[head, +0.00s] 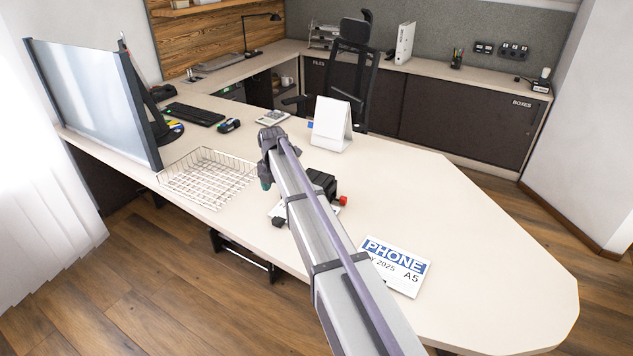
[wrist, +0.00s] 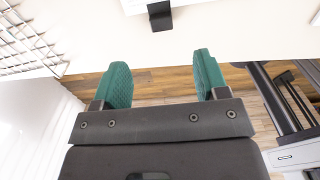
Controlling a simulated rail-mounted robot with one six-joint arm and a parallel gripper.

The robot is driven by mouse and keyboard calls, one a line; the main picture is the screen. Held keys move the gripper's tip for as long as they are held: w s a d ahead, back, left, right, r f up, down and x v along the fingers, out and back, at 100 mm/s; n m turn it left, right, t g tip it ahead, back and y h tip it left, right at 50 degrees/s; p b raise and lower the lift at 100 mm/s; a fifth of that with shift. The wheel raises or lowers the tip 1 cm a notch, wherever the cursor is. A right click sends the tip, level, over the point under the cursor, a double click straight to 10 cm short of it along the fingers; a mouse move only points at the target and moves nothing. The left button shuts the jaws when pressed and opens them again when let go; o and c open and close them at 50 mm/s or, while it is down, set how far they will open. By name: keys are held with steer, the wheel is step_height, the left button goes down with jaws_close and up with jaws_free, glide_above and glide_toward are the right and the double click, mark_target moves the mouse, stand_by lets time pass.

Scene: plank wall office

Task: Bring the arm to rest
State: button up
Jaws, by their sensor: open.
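My arm (head: 325,240) reaches out over the desk in the head view, with its end bent downward near the desk's front edge. My gripper (head: 266,184) shows only partly there, with a bit of green finger visible. In the wrist view my gripper (wrist: 160,76) has two green fingers spread apart with nothing between them. Beyond the fingers are the pale desk top (wrist: 225,35), its edge and the wooden floor (wrist: 160,85).
A wire basket (head: 207,176) stands left of my gripper and also shows in the wrist view (wrist: 28,38). A white tent calendar (head: 331,125) stands behind. A black device with a red knob (head: 322,184) and a PHONE booklet (head: 397,265) lie right of my arm. The right desk top is clear.

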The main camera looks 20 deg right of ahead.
steer(key=shift+f, duration=0.1)
stand_by(0.5)
steer(key=s+a+r+m+p, duration=0.1)
steer(key=s+a+m, duration=0.1)
steer(key=s+m, duration=1.1)
steer(key=s+a+r+m+p, duration=0.1)
steer(key=s+a+m, duration=0.1)
steer(key=s+m, duration=1)
steer(key=s, duration=0.8)
steer(key=shift+s+r+m+p, duration=0.15)
steer(key=shift+r+m+p, duration=0.15)
steer(key=shift+r+m, duration=0.1)
